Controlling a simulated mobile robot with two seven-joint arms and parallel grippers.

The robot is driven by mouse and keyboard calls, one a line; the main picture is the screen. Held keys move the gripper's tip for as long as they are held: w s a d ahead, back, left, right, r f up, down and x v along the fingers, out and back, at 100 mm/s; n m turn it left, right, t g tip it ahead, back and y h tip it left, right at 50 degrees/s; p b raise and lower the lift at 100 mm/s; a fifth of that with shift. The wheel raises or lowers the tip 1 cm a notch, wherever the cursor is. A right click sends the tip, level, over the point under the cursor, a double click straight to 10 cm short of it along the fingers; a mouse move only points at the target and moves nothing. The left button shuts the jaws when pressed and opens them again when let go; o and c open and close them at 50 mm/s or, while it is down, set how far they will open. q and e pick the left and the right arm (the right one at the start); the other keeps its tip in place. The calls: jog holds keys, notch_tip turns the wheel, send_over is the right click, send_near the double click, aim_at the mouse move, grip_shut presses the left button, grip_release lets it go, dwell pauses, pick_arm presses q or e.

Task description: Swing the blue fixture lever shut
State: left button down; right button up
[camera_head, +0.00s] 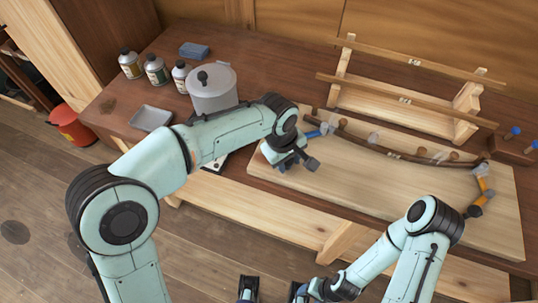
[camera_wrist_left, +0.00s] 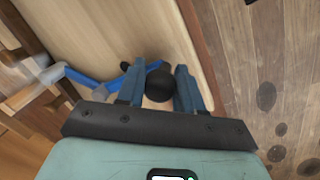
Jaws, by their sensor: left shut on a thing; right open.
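The blue fixture lever (camera_head: 314,133) is at the left end of the board (camera_head: 400,205), beside the end of a curved dark wooden strip (camera_head: 400,155). In the left wrist view the blue bar (camera_wrist_left: 88,80) runs from the left toward my fingers. My left gripper (camera_head: 298,163) is over the board's left edge. Its fingers (camera_wrist_left: 160,88) are shut on the lever's dark knob (camera_wrist_left: 159,92), which shows between them. My right gripper (camera_head: 273,291) is open and empty at the bottom of the head view, in front of the bench, far from the lever.
An orange lever (camera_head: 484,186) is at the board's right end. A wooden rack (camera_head: 400,105) stands behind. A grey pot (camera_head: 212,90), several bottles (camera_head: 155,70), a grey tray (camera_head: 151,118) and a blue block (camera_head: 195,50) stand on the bench's left. The board's front is clear.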

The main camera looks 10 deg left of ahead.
pick_arm(q)
jog(key=d+n, duration=0.3)
jog(key=shift+s+d+n+y, duration=0.15)
jog(key=shift+d+n+y, duration=0.15)
jog(key=shift+d, duration=0.1)
jog(key=shift+w+d+r+n+t, duration=0.1)
jog(key=shift+d+n+t, duration=0.05)
jog(key=shift+d+n, duration=0.4)
jog(key=shift+w+d+n+t, duration=0.1)
jog(key=shift+d+n+t, duration=0.05)
jog(key=shift+d+n, duration=0.35)
jog(key=shift+w+d+n+y, duration=0.35)
jog(key=shift+d+n, duration=0.4)
jog(key=shift+n, duration=0.2)
jog(key=c, duration=0.8)
grip_release()
jog(key=shift+o, duration=0.2)
